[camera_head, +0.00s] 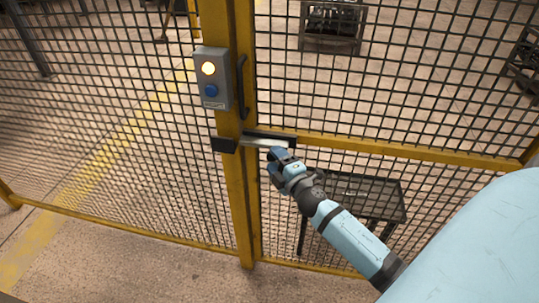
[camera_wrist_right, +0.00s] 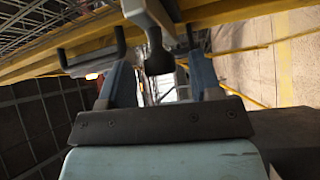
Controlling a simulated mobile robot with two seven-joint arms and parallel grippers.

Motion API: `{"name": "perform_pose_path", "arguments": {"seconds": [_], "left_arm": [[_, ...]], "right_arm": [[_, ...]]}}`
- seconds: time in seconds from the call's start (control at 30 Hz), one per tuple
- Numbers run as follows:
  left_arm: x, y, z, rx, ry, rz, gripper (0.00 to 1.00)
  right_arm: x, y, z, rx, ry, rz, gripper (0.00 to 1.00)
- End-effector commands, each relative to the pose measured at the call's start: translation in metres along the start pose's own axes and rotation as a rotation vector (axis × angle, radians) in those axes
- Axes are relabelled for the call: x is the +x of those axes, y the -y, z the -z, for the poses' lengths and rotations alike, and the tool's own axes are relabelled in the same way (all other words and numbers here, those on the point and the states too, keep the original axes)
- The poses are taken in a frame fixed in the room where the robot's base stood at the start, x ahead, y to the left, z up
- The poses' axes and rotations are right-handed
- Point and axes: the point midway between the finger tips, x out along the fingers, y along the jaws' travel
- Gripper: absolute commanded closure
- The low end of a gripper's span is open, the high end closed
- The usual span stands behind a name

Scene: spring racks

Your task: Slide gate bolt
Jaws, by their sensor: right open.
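The gate bolt (camera_head: 262,142) is a pale metal bar lying across the right side of the yellow gate post, with a dark plate behind it. A black bracket (camera_head: 224,145) sits on the post at its left. My right gripper (camera_head: 277,160) is at the right part of the bolt. In the wrist view, my right gripper (camera_wrist_right: 160,80) is open, its two fingers on either side of the bolt's black knob (camera_wrist_right: 158,60). Gaps show beside the knob, so the fingers are not closed on it. My left gripper is not in view.
A grey box (camera_head: 211,79) with a lit yellow lamp and a blue button is on the post above the bolt. A black handle (camera_head: 242,88) is beside it. Mesh fence panels (camera_head: 120,140) stand either side. A dark cart (camera_head: 365,195) stands behind the mesh.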

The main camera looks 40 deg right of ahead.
Motion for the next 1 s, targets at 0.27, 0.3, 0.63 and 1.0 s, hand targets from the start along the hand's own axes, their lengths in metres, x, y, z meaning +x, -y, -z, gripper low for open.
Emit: {"name": "perform_pose_path", "arguments": {"seconds": [0.27,0.3,0.63,1.0], "left_arm": [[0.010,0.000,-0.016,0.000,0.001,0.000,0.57],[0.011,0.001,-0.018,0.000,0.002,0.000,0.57],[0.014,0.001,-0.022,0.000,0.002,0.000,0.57],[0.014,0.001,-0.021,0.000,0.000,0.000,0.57]], "right_arm": [[-0.065,0.004,-0.001,0.004,0.002,0.002,0.42],[-0.072,0.004,-0.001,0.004,0.002,0.002,0.42],[-0.100,0.000,0.000,0.002,0.001,0.000,0.42],[-0.100,0.000,0.000,0.002,0.001,0.000,0.42]]}}
